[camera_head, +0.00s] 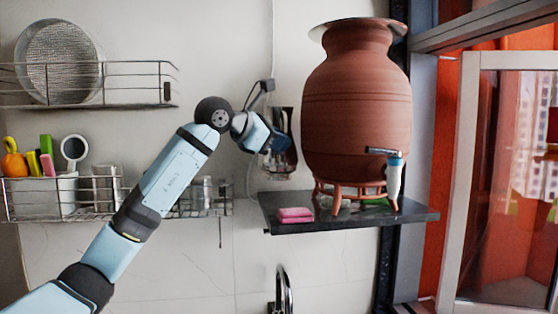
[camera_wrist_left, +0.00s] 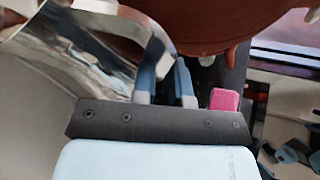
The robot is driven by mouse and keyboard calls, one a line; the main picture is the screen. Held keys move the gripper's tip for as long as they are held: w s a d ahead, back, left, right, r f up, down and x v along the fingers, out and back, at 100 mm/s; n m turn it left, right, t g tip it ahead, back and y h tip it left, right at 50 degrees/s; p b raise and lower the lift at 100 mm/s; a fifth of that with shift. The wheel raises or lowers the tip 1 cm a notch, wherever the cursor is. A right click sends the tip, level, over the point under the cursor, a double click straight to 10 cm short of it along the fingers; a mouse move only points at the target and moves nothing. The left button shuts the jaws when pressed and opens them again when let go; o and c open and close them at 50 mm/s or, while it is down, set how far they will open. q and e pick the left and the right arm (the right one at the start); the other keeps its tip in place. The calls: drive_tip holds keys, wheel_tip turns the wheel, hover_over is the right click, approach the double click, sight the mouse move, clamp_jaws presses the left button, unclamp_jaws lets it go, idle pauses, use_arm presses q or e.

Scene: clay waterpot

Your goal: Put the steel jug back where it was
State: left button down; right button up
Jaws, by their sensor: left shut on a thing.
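The shiny steel jug (camera_wrist_left: 85,50) fills the upper left of the left wrist view, with its handle running to the fingers. My left gripper (camera_wrist_left: 165,82) is shut on this handle. In the head view the left gripper (camera_head: 276,140) is in front of the wall, just left of the clay pot, and the jug (camera_head: 278,172) shows as a dark, reflective shape partly hidden by the gripper. The jug appears held in the air above the left end of the dark shelf. My right gripper is not in view.
The large clay pot (camera_head: 356,105) stands on a clay stand (camera_head: 352,190) on the dark shelf (camera_head: 350,217), close right of the gripper. A pink sponge (camera_head: 295,214) lies on the shelf's left part. A faucet (camera_head: 283,292) is below. Wire racks (camera_head: 140,68) hang at left.

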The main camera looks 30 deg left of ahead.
sight(279, 164)
use_arm(q)
wheel_tip(279, 164, down, 4)
drive_tip(key=shift+d+f+p, duration=0.1)
drive_tip(key=shift+f+p, duration=0.15)
drive_tip(key=shift+p, duration=0.1)
drive_tip(key=shift+f, duration=0.3)
drive_tip(key=shift+f, duration=0.15)
drive_tip(key=c, duration=1.1)
unclamp_jaws()
drive_tip(key=shift+c, duration=0.2)
